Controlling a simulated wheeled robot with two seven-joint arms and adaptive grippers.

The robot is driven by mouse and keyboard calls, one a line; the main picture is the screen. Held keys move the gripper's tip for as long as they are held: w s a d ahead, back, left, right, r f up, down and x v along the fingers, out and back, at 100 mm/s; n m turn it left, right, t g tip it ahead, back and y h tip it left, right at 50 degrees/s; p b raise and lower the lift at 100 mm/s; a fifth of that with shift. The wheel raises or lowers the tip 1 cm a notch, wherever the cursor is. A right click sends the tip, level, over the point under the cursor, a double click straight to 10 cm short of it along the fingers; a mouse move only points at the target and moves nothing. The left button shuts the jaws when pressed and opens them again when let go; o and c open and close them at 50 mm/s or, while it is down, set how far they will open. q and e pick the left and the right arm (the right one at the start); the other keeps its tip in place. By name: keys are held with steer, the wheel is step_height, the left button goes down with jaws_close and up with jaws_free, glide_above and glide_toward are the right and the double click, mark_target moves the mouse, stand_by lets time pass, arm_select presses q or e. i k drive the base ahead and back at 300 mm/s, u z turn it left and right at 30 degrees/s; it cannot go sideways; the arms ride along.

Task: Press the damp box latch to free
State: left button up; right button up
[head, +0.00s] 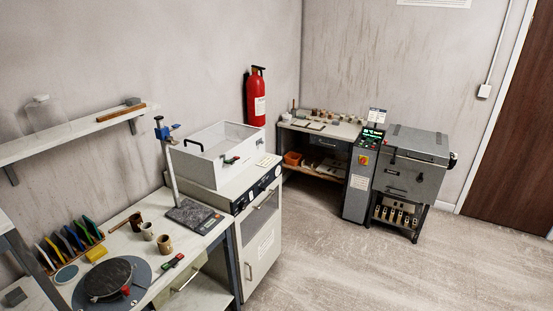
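A white box with a clear lid (222,135), which looks like the damp box, stands on a white cabinet (240,191). A black handle (194,146) sits at the lid's left edge. The lid looks closed. The fitting is too small to tell its position. Neither of my grippers is in view.
A worktable at left holds a turntable (108,278), cups (147,231) and a scale (193,214). A clamp stand (167,150) rises left of the box. A grey kiln-like unit (412,165) stands at the back right. The floor (370,270) at lower right is clear.

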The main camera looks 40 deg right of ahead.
mark_target(236, 158)
steer(key=z, duration=1.1)
steer(key=i, duration=0.15)
steer(key=z, duration=0.05)
